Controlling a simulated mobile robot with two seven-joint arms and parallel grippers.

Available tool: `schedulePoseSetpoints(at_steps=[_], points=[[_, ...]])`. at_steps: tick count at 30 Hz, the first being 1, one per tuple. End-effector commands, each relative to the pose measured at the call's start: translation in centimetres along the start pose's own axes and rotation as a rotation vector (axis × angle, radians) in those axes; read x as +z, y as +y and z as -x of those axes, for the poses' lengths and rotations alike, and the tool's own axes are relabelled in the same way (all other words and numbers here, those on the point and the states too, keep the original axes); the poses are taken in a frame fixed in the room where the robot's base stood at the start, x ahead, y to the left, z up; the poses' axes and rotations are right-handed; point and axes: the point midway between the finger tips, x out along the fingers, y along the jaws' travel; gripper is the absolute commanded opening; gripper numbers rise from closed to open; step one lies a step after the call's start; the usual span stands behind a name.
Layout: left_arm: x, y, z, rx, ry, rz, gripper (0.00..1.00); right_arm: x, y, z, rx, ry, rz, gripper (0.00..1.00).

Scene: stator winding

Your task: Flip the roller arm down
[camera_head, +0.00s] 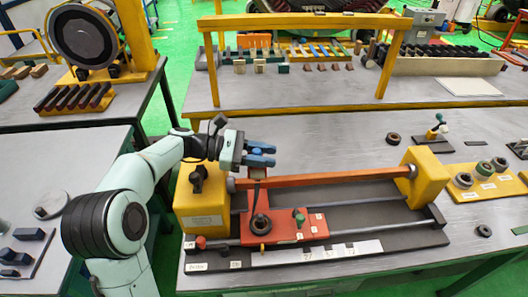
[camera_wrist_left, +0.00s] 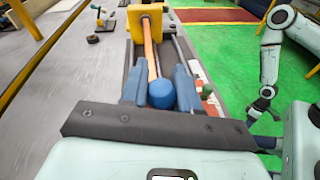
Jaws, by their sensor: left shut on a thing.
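The winding machine has yellow end blocks and an orange bar (camera_head: 320,179) across its top, which also shows in the left wrist view (camera_wrist_left: 149,48). A dark upright lever (camera_head: 256,195) rises from the red carriage (camera_head: 285,233). I cannot tell for sure which part is the roller arm. My left gripper (camera_head: 260,155) is above the lever, near the bar's left end. In the left wrist view its blue fingers (camera_wrist_left: 161,88) are shut on a blue ball knob (camera_wrist_left: 162,94), seemingly the lever's top. My right gripper (camera_wrist_left: 264,102) is small at the right there, away from the machine.
A green knob (camera_head: 299,216) stands on the carriage close to the lever. The right yellow end block (camera_head: 425,176) bounds the machine. A yellow frame (camera_head: 305,21) stands behind.

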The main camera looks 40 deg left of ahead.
Motion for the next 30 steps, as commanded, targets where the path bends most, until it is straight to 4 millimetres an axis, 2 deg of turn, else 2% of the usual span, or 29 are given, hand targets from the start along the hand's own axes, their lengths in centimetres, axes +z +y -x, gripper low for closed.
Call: schedulePoseSetpoints(at_steps=[25,26,27,28,30], points=[[-1.1,-0.6,-0.2,0.002,0.002,0.001,0.00,0.1,0.2,-0.5,0.001,-0.002,-0.001,0.48],[-1.1,-0.6,-0.2,0.002,0.002,0.001,0.36,0.1,0.2,-0.5,0.001,-0.002,-0.001,0.48],[-1.1,-0.6,-0.2,0.001,0.002,0.001,0.49,0.1,0.2,-0.5,0.001,-0.002,-0.001,0.48],[-1.1,-0.6,-0.2,0.001,0.001,0.001,0.52,0.1,0.2,-0.5,0.001,-0.002,-0.001,0.48],[-1.0,-0.6,-0.2,0.001,0.001,0.000,0.52,0.1,0.2,-0.5,0.001,-0.002,-0.001,0.48]])
